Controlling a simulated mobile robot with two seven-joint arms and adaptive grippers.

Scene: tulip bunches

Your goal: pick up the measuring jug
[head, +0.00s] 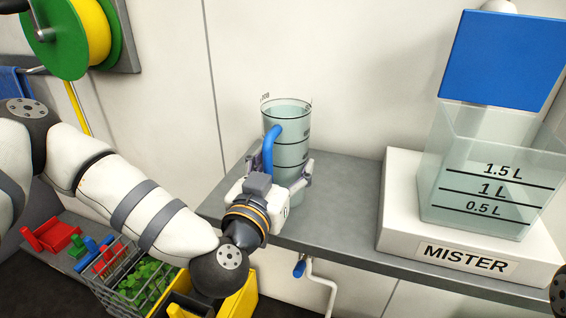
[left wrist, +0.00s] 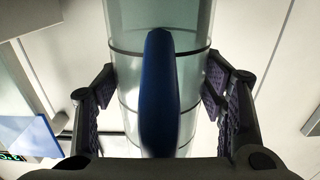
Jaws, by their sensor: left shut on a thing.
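The measuring jug (head: 293,152) is a tall, clear, greenish cylinder with dark marking rings and a blue handle (head: 270,148). It is upright at the left part of the grey shelf (head: 340,200). My left gripper (head: 284,180) is shut on the jug's lower body, with one finger on each side. In the left wrist view the jug (left wrist: 192,60) stands between the two fingers, its blue handle (left wrist: 158,95) facing the camera. The gripper hides part of the jug's base, so I cannot tell whether it touches the shelf. My right gripper is not in view.
A white MISTER base (head: 400,190) with a clear graduated tank (head: 480,190) and a blue panel (head: 502,58) stands on the right. A wire basket (head: 125,275) with greenery, a yellow bin (head: 240,295) and a green-and-yellow reel (head: 75,35) are on the left.

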